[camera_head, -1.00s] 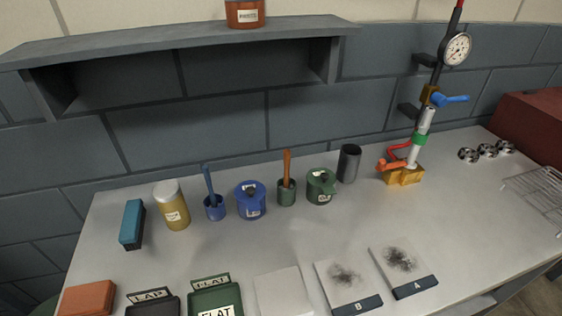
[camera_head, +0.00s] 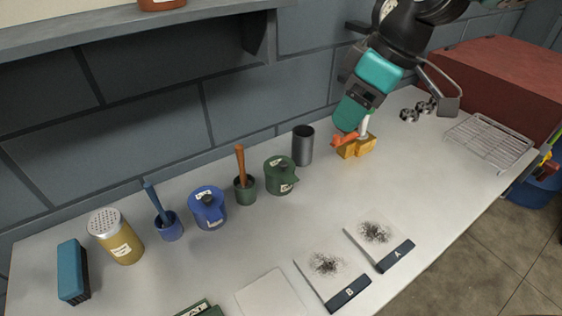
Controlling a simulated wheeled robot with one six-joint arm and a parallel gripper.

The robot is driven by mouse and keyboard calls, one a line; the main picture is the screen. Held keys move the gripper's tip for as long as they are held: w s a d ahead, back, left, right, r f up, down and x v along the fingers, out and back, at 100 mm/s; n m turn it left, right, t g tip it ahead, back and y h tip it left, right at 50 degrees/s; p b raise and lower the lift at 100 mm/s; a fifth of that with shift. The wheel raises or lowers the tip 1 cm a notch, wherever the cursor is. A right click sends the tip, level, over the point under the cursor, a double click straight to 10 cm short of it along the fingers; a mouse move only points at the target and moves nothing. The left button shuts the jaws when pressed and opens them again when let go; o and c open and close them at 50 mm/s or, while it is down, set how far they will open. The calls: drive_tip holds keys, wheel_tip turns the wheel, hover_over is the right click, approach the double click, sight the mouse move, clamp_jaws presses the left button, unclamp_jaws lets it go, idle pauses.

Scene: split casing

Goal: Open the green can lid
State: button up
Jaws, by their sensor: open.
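The green can (camera_head: 281,179) stands upright on the table, with a pale label on its side. Its green lid (camera_head: 279,162) sits on top, with a tab sticking out to the right. My gripper (camera_head: 401,108) is in the upper right, apart from the can and to its right. Its jaws are spread and appear empty. The gripper and arm hide most of the gauge stand behind them.
A dark grey cup (camera_head: 303,146) stands just right of the can. A green pot with an orange-handled tool (camera_head: 244,188) stands just left, then a blue can (camera_head: 208,209). An orange-yellow block (camera_head: 356,148) is below my gripper. Table space in front of the can is clear.

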sight(284, 163)
drive_tip(key=w+a+f+n, duration=0.2)
drive_tip(key=w+f, duration=0.1)
drive_tip(key=w, duration=0.2)
drive_tip(key=w+a+f+n, duration=0.1)
drive_tip(key=w+a+f, duration=0.1)
drive_tip(key=w, duration=0.3)
drive_tip(key=p+x, duration=0.1)
drive_tip(key=x, duration=0.7)
drive_tip(key=p+x, duration=0.2)
drive_tip(key=x, duration=0.7)
drive_tip(key=shift+d+f, duration=0.1)
drive_tip(key=shift+d, duration=0.15)
drive_tip(key=shift+c, duration=0.4)
